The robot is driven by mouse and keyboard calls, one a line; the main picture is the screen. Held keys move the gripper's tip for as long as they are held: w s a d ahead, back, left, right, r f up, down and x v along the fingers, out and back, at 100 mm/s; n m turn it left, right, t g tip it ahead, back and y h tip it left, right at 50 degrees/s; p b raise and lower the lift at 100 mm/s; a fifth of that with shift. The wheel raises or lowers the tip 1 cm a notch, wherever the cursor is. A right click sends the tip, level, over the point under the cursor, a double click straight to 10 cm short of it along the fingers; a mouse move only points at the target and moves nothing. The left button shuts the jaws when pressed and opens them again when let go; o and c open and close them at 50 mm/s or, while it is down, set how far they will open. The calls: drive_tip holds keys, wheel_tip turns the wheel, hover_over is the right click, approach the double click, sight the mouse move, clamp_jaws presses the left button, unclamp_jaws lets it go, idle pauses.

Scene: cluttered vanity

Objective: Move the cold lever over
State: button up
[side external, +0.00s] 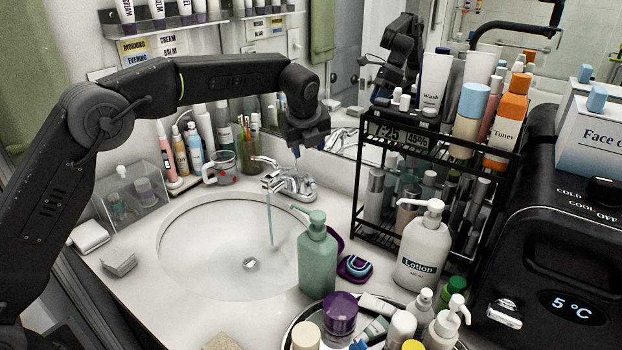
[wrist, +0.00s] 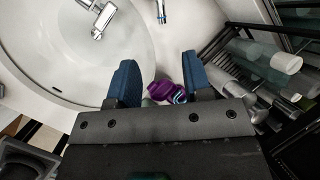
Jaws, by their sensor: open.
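The chrome faucet (side external: 288,182) stands at the back rim of the sink, with a lever on each side of its spout. A thin stream of water falls from it into the basin. I cannot make out which lever is marked cold. Chrome faucet parts (wrist: 103,18) show at the top of the wrist view, and another chrome piece (wrist: 161,12) is right of them. My gripper (side external: 308,138) hangs just above the faucet's right side. In the wrist view its two blue fingers (wrist: 160,80) are apart, with nothing held between them.
A green pump bottle (side external: 318,255) stands at the basin's right front, beside a purple case (side external: 354,268). A black rack (side external: 425,150) of bottles stands right of the faucet. A glass mug (side external: 219,167) and bottles stand left. The basin (side external: 205,255) is open.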

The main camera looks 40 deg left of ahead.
sight(311, 180)
drive_tip(key=x, duration=1.4)
clamp_jaws()
